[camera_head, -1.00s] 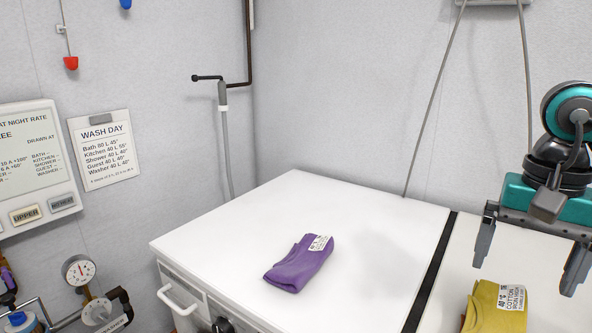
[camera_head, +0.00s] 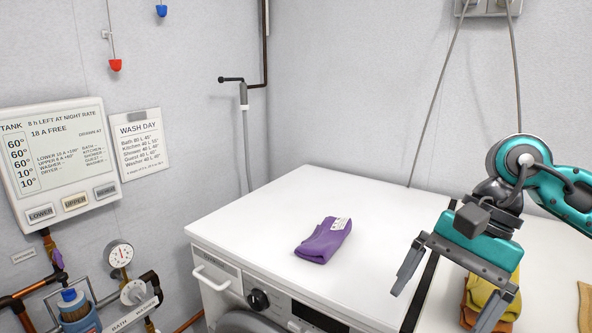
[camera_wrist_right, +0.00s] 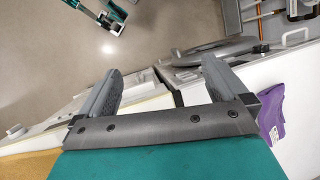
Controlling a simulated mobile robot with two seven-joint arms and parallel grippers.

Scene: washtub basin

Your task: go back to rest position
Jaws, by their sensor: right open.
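My right gripper (camera_head: 452,285) comes in from the right in the head view and hangs above the white machine tops. Its two fingers are spread apart with nothing between them. They also show open and empty in the right wrist view (camera_wrist_right: 155,90). A folded purple cloth (camera_head: 323,241) with a white label lies on the left machine top, left of the gripper and apart from it. A folded yellow cloth (camera_head: 508,297) lies on the right machine top, partly hidden behind the gripper. My left gripper is not in the head view.
The left washing machine top (camera_head: 290,205) is mostly clear. A dark gap (camera_head: 424,286) separates it from the right one. A tan cloth (camera_head: 585,305) shows at the right edge. A tank panel (camera_head: 60,160), gauge (camera_head: 119,254) and pipes are on the left wall.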

